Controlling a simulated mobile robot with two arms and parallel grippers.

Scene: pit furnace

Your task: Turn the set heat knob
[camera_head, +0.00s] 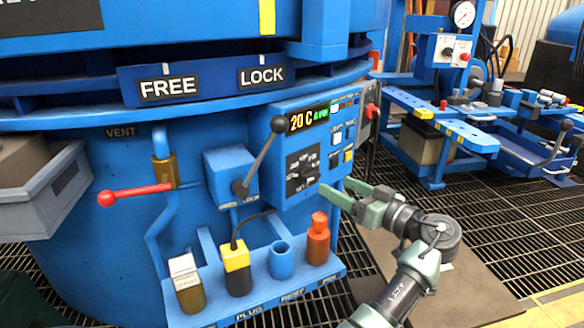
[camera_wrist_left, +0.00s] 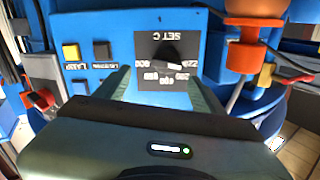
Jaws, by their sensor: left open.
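The set heat knob (camera_head: 303,168) is a small dark knob on a black dial plate on the blue control panel. In the left wrist view the knob (camera_wrist_left: 168,62) shows upside down, under the words SET C with numbers around it. My left gripper (camera_head: 333,184) is open beside the panel, to the right of the dial. In the left wrist view its two fingers (camera_wrist_left: 157,78) reach toward the panel, one on each side of the dial. The knob lies between them in that picture; I see no contact. My right gripper is not in view.
The panel display (camera_head: 309,118) reads 20 C. A grey lever (camera_head: 262,155) stands left of the dial. A red-handled valve (camera_head: 135,194) is further left. A blue shelf (camera_head: 338,268) below holds an orange cylinder (camera_head: 318,240) and a yellow-topped plug (camera_head: 237,268).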

